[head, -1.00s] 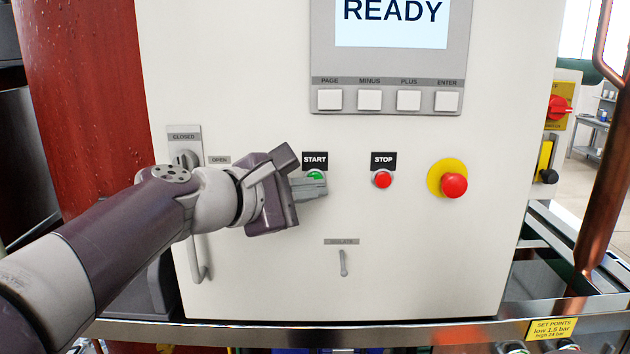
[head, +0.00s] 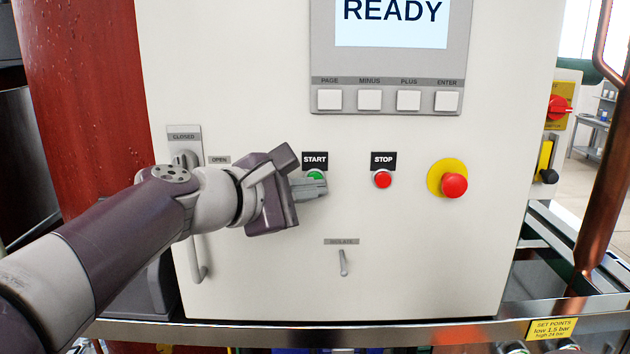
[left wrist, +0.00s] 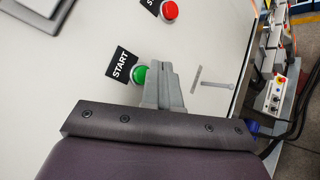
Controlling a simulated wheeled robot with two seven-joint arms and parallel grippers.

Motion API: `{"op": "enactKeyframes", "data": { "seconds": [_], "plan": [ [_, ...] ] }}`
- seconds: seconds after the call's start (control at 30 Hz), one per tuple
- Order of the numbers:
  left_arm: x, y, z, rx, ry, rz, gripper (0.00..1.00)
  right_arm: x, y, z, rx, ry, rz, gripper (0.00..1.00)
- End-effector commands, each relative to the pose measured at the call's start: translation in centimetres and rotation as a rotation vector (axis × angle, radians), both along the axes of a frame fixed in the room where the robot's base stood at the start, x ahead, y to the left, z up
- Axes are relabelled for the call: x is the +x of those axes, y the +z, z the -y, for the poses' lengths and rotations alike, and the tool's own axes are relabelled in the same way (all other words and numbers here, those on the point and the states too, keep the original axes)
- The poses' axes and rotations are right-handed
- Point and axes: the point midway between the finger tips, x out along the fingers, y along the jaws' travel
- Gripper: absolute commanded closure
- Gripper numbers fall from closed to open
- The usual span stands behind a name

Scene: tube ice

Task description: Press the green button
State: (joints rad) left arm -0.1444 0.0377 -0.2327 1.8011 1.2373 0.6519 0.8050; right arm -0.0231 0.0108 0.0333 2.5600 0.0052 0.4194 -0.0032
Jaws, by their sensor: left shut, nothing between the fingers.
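The green button (head: 315,174) sits under the START label (head: 314,160) on the pale panel, partly hidden in the head view by my left fingers. My left gripper (head: 318,187) is shut and empty, its fingertips at the button's lower edge in that view. In the left wrist view the green button (left wrist: 139,75) shows just left of the shut fingers (left wrist: 161,80). I cannot tell whether the fingers touch it. The display (head: 392,12) reads READY. My right gripper is not in view.
A red STOP button (head: 383,180) and a red emergency button on a yellow ring (head: 434,178) stand to the right. Several white keys (head: 369,100) are above. A small ISOLATE lever (head: 343,263) is below, and a door handle (head: 198,262) is at left.

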Motion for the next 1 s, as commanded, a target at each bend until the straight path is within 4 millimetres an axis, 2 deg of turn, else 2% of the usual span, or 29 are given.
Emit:
{"op": "enactKeyframes", "data": {
  "seconds": [0.53, 1.0],
  "plan": [
    [0.03, -0.01, 0.00, 0.000, 0.000, 0.000, 1.00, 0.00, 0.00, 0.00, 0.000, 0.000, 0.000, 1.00],
    [0.85, 0.02, 0.00, 0.000, 0.000, 0.000, 1.00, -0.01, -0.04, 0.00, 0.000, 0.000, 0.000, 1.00]
  ]
}}
